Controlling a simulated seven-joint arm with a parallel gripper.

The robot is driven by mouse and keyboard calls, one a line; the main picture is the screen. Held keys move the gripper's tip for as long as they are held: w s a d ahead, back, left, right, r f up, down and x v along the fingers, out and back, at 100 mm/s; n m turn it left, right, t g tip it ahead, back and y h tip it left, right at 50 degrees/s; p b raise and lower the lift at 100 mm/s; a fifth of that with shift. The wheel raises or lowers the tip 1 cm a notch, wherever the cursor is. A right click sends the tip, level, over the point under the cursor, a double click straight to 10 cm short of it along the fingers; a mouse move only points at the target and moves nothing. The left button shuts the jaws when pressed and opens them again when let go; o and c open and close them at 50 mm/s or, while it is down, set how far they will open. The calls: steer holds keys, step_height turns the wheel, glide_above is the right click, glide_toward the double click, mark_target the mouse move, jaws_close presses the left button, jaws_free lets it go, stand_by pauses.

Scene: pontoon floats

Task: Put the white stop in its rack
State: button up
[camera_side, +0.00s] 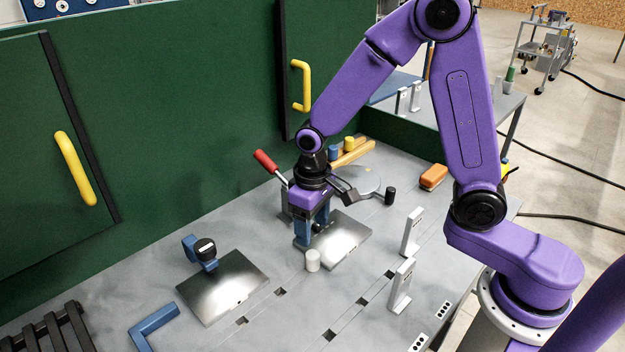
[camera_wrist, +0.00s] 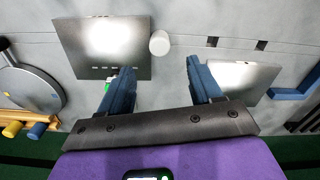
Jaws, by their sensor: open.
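The white stop (camera_side: 313,260) is a short white cylinder standing on the grey table, close beside the front corner of a shiny metal plate. In the wrist view, the stop (camera_wrist: 159,43) shows beyond the fingertips, between their lines. My gripper (camera_side: 312,238) points down over the plate, behind the stop. Its blue fingers (camera_wrist: 158,75) are apart with nothing between them. A yellow-orange wooden rack (camera_side: 355,154) lies at the back by the green wall, with a blue and a yellow cylinder at it. The rack (camera_wrist: 48,119) also shows at the left of the wrist view.
A red-handled clamp (camera_side: 266,161) stands close behind my gripper. A second plate (camera_side: 225,287) with a blue, black-topped clamp is at left. Upright grey brackets (camera_side: 402,285) stand at right. A round disc (camera_side: 365,182) and an orange block (camera_side: 433,177) lie toward the back.

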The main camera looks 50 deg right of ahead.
step_height(320, 180, up, 12)
steer(key=shift+f, duration=0.25)
stand_by(0.4)
steer(key=s+d+f+n, duration=0.1)
steer(key=s+d+n, duration=0.2)
steer(key=s, duration=0.8)
steer(key=s+d+f+n, duration=0.1)
steer(key=s+d+n, duration=0.3)
steer(key=s+n, duration=0.3)
steer(key=s, duration=0.4)
steer(key=shift+s+f, duration=0.3)
steer(key=shift+f, duration=0.1)
